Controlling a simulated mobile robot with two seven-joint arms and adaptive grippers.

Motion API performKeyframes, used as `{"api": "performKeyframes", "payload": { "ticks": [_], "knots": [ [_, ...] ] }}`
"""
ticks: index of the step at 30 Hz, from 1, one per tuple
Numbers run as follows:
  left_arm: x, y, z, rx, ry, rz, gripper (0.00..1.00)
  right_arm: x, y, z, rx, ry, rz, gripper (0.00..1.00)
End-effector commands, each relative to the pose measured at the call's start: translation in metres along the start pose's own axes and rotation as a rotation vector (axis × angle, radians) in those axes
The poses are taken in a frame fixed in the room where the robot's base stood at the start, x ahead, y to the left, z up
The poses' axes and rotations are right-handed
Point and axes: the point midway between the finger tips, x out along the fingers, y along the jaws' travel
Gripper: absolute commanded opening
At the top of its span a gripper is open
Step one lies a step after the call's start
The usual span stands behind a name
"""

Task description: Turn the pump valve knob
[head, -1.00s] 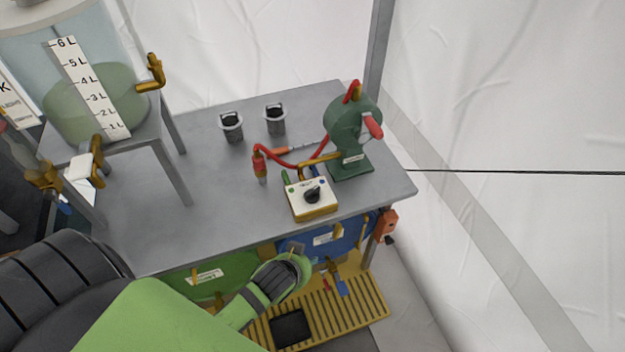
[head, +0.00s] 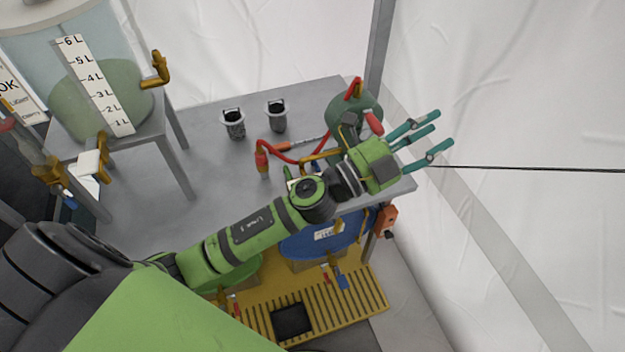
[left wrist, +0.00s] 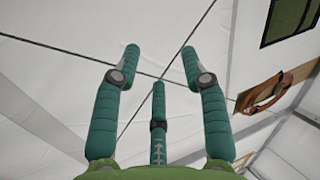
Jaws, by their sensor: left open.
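The pump valve box is almost wholly hidden behind my left arm in the head view. Only a sliver of its white top (head: 292,183) shows, and its black knob is hidden. The green pump (head: 358,104) stands behind it at the table's right end, partly covered by my wrist. My left gripper (head: 430,133) is open and empty, its teal fingers spread and pointing right, past the table's right edge. In the left wrist view the open fingers (left wrist: 160,75) face the tent wall and dark cords, with nothing between them. My right gripper is out of view.
The grey table (head: 205,185) carries two dark cups (head: 233,125) and a red hose (head: 283,155). A tank with a litre scale (head: 95,85) stands at left. A blue drum (head: 325,238) is below, over a yellow grate (head: 262,318). A dark cord (head: 520,168) runs at right.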

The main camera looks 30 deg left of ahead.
Motion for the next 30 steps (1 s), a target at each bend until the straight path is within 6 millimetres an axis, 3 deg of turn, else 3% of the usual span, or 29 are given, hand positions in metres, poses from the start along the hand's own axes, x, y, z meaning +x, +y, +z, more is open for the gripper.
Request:
{"api": "performKeyframes", "payload": {
  "ticks": [1,4,7,9,11,13,16,18,22,25,30],
  "knots": [
    [0.008,0.005,-0.018,0.102,0.128,0.037,0.44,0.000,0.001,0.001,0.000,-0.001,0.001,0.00],
    [0.010,0.030,-0.049,0.292,0.371,0.146,0.44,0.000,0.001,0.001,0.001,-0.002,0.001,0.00],
    [-0.003,0.065,-0.059,0.476,0.589,0.303,0.44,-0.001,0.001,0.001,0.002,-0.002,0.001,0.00],
    [-0.018,0.090,-0.052,0.599,0.722,0.442,0.44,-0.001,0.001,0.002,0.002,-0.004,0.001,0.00],
    [-0.035,0.110,-0.036,0.698,0.820,0.579,0.44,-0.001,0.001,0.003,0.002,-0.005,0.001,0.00],
    [-0.058,0.127,-0.007,0.804,0.914,0.759,0.44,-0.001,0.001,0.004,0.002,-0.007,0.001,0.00],
    [-0.094,0.136,0.047,0.924,1.000,1.043,0.44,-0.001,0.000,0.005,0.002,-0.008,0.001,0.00],
    [-0.118,0.131,0.086,0.981,1.026,1.235,0.44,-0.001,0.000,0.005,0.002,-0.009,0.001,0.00],
    [-0.155,0.107,0.144,1.030,1.022,1.537,0.44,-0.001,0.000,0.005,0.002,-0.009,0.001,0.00],
    [-0.173,0.089,0.170,1.039,1.002,1.688,0.44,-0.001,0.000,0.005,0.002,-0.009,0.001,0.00],
    [-0.188,0.080,0.187,1.033,0.985,1.791,0.44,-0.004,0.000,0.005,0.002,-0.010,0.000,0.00]
  ]
}}
